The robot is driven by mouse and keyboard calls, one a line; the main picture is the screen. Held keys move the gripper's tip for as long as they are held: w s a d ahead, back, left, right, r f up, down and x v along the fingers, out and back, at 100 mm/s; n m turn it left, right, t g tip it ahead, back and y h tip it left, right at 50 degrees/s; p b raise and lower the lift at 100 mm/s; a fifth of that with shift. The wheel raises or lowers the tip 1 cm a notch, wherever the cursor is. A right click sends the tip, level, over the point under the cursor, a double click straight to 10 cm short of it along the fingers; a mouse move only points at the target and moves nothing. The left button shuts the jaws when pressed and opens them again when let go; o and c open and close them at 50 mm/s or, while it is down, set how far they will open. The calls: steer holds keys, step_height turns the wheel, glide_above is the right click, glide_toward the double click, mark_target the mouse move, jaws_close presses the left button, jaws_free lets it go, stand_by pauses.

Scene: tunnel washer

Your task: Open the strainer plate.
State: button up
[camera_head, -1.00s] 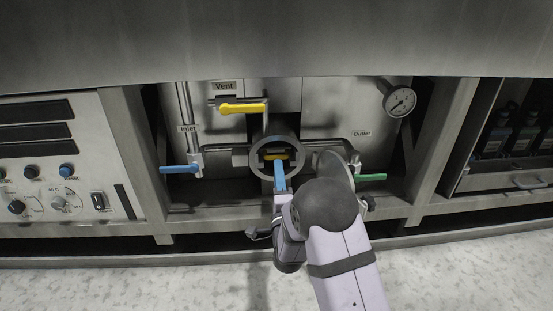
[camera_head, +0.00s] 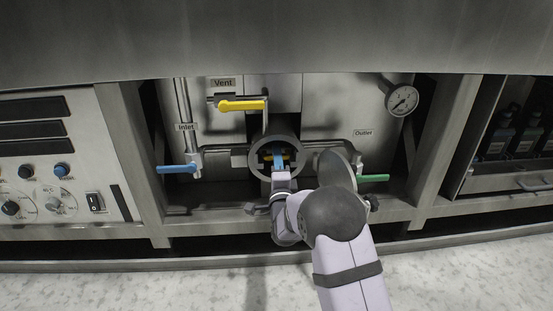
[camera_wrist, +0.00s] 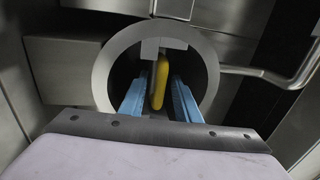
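A round grey ring-shaped port (camera_head: 254,169) sits low in the middle of the metal panel, and its rim (camera_wrist: 102,72) fills the middle of the wrist view. A yellow handle (camera_wrist: 160,82) shows inside the dark opening. I cannot make out the strainer plate itself apart from this handle. My gripper (camera_wrist: 159,98) reaches into the opening with its two blue fingers, one on each side of the yellow handle. The fingers are open, with visible gaps to it. In the head view my gripper (camera_head: 278,160) partly covers the handle.
A yellow vent lever (camera_head: 242,105) is above the port. A blue inlet lever (camera_head: 177,169) is at left, a green outlet lever (camera_head: 374,178) at right. A pipe (camera_wrist: 270,75) runs right of the port.

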steer(key=shift+r, duration=0.1)
jaws_close()
steer(key=s+p, duration=0.9)
steer(key=s, duration=1.2)
steer(key=shift+s+r, duration=0.15)
steer(key=shift+s, duration=0.05)
steer(key=shift+a, duration=0.1)
jaws_free()
steer(key=shift+s, duration=0.1)
